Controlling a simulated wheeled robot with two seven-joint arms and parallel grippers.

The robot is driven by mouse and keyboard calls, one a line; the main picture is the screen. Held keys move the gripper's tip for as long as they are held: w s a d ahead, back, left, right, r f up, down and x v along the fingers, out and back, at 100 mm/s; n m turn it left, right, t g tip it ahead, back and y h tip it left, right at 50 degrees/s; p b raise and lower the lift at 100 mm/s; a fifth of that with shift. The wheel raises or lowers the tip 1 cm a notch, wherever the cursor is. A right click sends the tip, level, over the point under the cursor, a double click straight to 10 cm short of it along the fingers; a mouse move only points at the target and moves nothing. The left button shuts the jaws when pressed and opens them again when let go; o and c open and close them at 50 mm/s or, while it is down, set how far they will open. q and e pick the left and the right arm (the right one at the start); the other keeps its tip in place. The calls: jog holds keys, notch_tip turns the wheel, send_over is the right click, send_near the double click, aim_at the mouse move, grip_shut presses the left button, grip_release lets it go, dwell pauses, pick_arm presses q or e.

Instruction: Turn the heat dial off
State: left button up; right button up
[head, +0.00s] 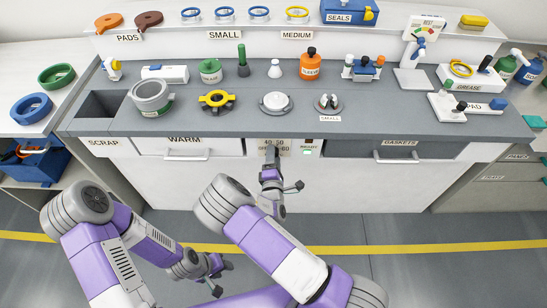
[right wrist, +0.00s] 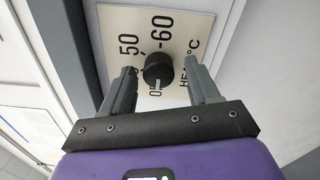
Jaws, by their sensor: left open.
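The heat dial panel (head: 286,147) is set in the front of the workbench, marked 40, 50, 60 and OFF. In the right wrist view the round black dial knob (right wrist: 157,70) sits on the panel (right wrist: 118,22). Its white pointer faces down in the picture, towards a label partly hidden, which seems to be OFF. My right gripper (head: 270,152) is at the panel. Its two fingers (right wrist: 163,88) stand on either side of the knob, open, with gaps showing; I cannot tell how deep they reach. My left gripper (head: 217,279) is open and empty, low and away from the bench.
A small readout with a green light (head: 308,148) is right of the dial. The WARM drawer (head: 188,146) and the GASKETS drawer (head: 397,150) flank the panel, their handles sticking out. Several parts stand on the worktop (head: 200,121) above. The floor in front is clear.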

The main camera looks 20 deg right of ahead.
jog(key=shift+s+a, duration=0.1)
jog(key=p+v, duration=0.1)
jog(key=v, duration=0.6)
jog(key=shift+s, duration=0.2)
jog(key=shift+r, duration=0.1)
jog(key=s+d+f+m+g+y+p, duration=0.2)
jog(key=s+d+f+m+g, duration=0.1)
jog(key=s+f+m+g, duration=0.95)
jog(key=s+a+r+m+g+y+p, duration=0.2)
jog(key=s+a+m+g+y, duration=0.2)
jog(key=s+a+m+y, duration=0.2)
jog(key=s+m+y, duration=0.1)
jog(key=s+m, duration=0.1)
jog(key=shift+s+a, duration=0.35)
jog(key=shift+a, duration=0.05)
jog(key=shift+r, duration=0.1)
